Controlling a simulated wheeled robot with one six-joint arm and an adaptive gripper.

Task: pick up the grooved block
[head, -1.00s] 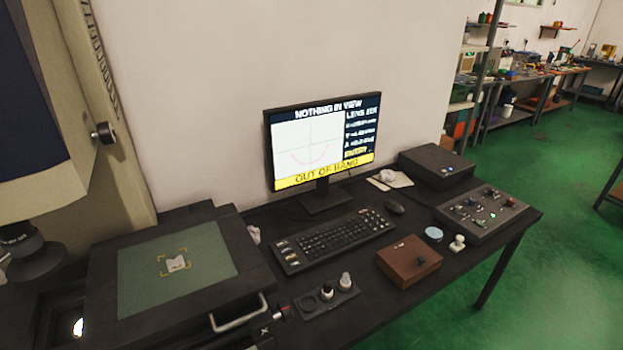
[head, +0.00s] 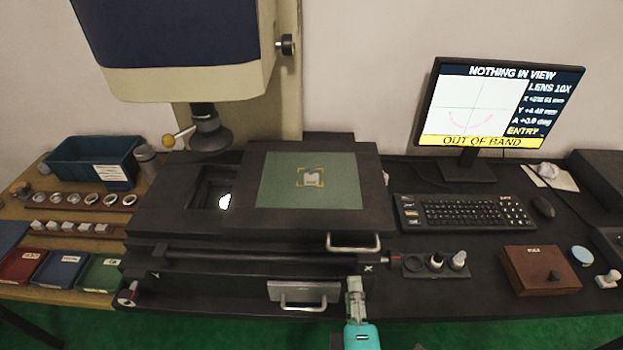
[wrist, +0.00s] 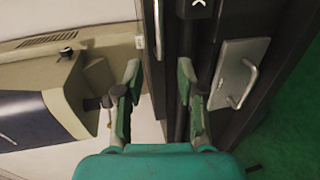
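A small pale block (head: 312,180) sits inside yellow corner marks on the green plate (head: 335,195) of the measuring machine's stage. It looks like it has a notch in its top, but it is too small to be sure that it is the grooved block. My gripper (head: 354,284) is low at the stage's front edge, right of the lower handle and well apart from the block. In the wrist view my gripper (wrist: 160,80) has its fingers spread with nothing between them. The block does not show clearly in the wrist view.
The machine's lens (head: 208,130) hangs left of the plate. A handle (head: 353,243) sticks out at the stage front. A wooden bench at left holds rings, a row of small pale blocks (head: 70,227) and coloured trays (head: 60,270). A monitor (head: 500,105) stands right.

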